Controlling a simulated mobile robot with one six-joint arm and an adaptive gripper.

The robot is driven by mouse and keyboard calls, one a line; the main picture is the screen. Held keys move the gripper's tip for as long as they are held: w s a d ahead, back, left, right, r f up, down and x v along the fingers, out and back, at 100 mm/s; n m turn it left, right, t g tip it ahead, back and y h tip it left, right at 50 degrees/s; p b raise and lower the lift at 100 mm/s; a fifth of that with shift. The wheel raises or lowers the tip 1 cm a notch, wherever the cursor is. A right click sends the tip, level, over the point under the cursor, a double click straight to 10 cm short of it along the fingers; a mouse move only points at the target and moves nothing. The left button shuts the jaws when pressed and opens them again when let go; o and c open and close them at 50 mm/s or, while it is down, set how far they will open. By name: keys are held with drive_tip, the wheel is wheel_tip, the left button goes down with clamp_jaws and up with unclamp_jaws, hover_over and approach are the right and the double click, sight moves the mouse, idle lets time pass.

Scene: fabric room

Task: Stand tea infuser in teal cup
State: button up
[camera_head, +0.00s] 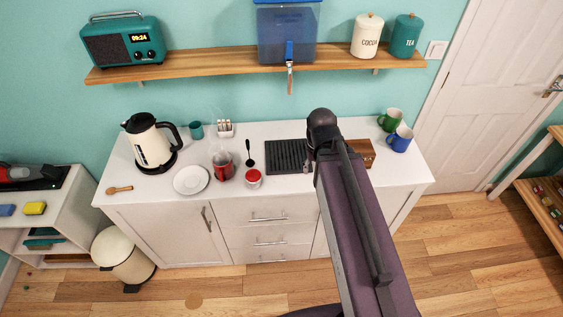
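The teal cup (196,130) stands upright at the back of the white counter, just right of the kettle. A slim dark utensil with a small round end (249,153) lies on the counter left of the black ridged mat; it may be the tea infuser, but it is too small to be sure. My gripper (307,168) is over the right end of the mat, right of both the cup and the utensil and apart from them. It is partly hidden by my arm and too small to show whether its fingers are open or shut.
On the counter (400,178) are a kettle (150,145), white plate (191,180), red mug (222,168), red-topped jar (253,179), white rack (225,128), black mat (284,157), wooden box (364,149), green mug (389,119) and blue mug (400,138). A shelf (215,61) hangs above.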

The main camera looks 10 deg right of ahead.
wheel_tip(320, 180, down, 6)
drive_tip(key=b, duration=0.5)
drive_tip(key=shift+b, duration=0.35)
